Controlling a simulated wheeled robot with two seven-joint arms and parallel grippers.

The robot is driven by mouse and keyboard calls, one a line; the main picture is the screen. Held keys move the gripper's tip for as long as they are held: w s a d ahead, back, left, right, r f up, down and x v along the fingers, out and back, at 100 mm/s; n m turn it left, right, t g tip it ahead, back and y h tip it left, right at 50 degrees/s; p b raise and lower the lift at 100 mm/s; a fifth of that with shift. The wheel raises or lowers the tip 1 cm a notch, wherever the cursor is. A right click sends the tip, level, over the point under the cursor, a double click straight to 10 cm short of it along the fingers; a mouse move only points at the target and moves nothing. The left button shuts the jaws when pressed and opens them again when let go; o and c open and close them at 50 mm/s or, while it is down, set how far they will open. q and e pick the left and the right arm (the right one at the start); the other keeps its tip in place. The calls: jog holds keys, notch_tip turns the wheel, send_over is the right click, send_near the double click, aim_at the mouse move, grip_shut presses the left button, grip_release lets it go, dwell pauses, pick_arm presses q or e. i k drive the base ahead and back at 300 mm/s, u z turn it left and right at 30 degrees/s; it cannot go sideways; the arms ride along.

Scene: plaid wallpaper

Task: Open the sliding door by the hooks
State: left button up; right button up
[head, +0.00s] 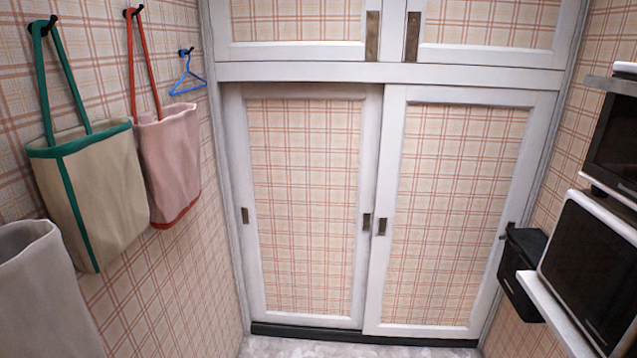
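A pair of white-framed sliding doors with plaid panels stands straight ahead in the head view. The left door (256,312) and the right door (392,290) both look shut, with the right one in front where they overlap. Small dark recessed pulls show on the left door's left edge (245,216), on its right edge (367,222) and on the right door's left edge (382,226). Dark hooks hold a green-trimmed beige bag (100,190), a pink bag (170,150) and a blue hanger (187,82) on the left wall. Neither gripper is in view.
Upper cabinet doors (300,50) sit above the sliding doors. A grey bag (40,290) hangs at lower left. On the right, a black box (520,270) and microwave-like appliances (595,270) on a white shelf (550,315) jut out. The pale floor (340,348) before the doors looks clear.

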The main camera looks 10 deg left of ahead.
aim_at(304, 157)
jog(key=i, duration=2.55)
jog(key=u, duration=0.6)
